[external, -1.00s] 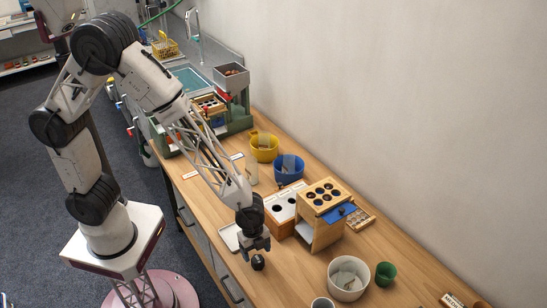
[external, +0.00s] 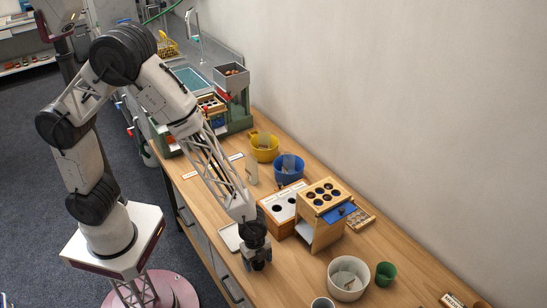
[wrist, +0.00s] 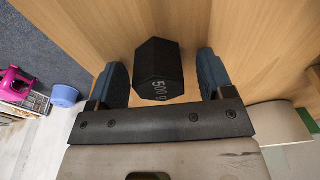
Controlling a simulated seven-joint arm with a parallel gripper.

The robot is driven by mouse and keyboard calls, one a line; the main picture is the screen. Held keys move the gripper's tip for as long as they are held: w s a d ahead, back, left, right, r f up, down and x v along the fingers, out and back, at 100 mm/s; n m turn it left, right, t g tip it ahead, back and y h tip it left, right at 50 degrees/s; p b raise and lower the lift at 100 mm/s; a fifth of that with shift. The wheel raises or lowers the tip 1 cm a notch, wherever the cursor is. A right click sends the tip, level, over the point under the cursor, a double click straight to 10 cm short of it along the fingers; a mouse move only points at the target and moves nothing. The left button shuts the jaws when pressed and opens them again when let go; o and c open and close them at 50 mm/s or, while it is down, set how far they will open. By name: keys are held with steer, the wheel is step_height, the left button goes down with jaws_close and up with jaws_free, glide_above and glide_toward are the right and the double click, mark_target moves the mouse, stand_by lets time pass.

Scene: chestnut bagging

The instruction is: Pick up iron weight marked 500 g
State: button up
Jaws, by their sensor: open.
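The iron weight (wrist: 158,66) is a black, six-sided block with "500 g" in pale characters, seen in the wrist view. It is on the wooden table. My gripper (wrist: 163,72) is open, with one dark finger on each side of the weight. A narrow gap shows to the left of the weight and another to its right, so neither finger visibly grips it. In the external view my gripper (external: 257,264) is low over the table's front edge and largely hides the weight.
A wooden box with round holes (external: 318,232) stands close to the right of my gripper, with a white-topped holder (external: 270,212) behind. A white bucket (external: 333,288) and green cup (external: 386,273) stand farther right. The table's front edge is near.

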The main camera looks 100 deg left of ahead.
steer(key=c, duration=1.3)
steer(key=shift+r, duration=0.15)
steer(key=shift+r, duration=0.75)
step_height(320, 180, up, 2)
steer(key=s, duration=1)
steer(key=s+r, duration=0.1)
steer(key=s, duration=0.5)
steer(key=shift+a+r, duration=0.1)
